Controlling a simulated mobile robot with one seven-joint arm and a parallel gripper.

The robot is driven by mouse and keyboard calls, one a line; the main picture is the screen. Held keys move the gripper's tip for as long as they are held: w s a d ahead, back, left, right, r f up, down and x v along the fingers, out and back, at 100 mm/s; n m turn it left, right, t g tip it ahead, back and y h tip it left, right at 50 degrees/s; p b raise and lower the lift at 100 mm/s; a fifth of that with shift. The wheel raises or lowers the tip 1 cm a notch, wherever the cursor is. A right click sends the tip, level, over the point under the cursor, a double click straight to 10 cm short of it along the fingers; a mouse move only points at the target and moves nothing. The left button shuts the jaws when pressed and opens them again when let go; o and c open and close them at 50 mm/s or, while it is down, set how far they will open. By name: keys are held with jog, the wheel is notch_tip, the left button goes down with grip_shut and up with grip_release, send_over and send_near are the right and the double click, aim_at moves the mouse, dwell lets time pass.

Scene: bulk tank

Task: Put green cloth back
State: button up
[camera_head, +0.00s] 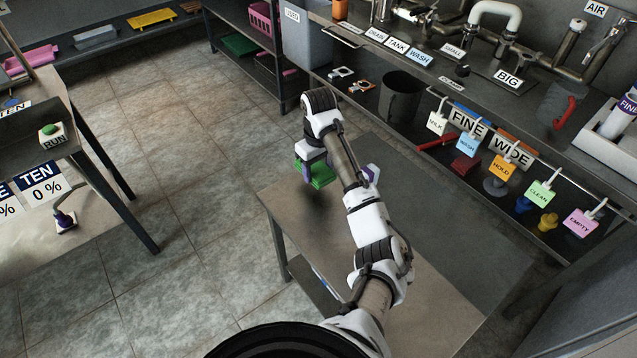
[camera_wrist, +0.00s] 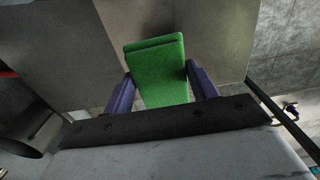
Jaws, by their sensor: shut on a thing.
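The green cloth (camera_head: 316,174) is a folded, block-like bundle. My gripper (camera_head: 338,172) is shut on it, with the cloth between its purple fingers. In the wrist view the cloth (camera_wrist: 160,68) sticks out beyond the fingertips of my gripper (camera_wrist: 161,88), with a fold line near its far end. In the head view it is near the far edge of the grey metal table (camera_head: 430,310). It looks held above the surface, but I cannot tell the exact height. My arm hides part of the cloth and table.
A pink basket (camera_head: 262,22) and a green item (camera_head: 240,44) sit on the shelf unit at the back. A dark bin (camera_head: 401,97) stands under the counter. Coloured tags, such as the orange HOLD tag (camera_head: 502,168), hang along a rail at right. Tiled floor (camera_head: 180,150) is clear at left.

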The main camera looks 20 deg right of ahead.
aim_at(318, 169)
jog(key=shift+f, duration=2.45)
jog(key=shift+f, duration=0.2)
jog(key=o, duration=0.9)
jog(key=shift+o, duration=0.2)
notch_tip(318, 169, up, 12)
jog(key=shift+r+p, duration=0.2)
jog(key=shift+p, duration=0.65)
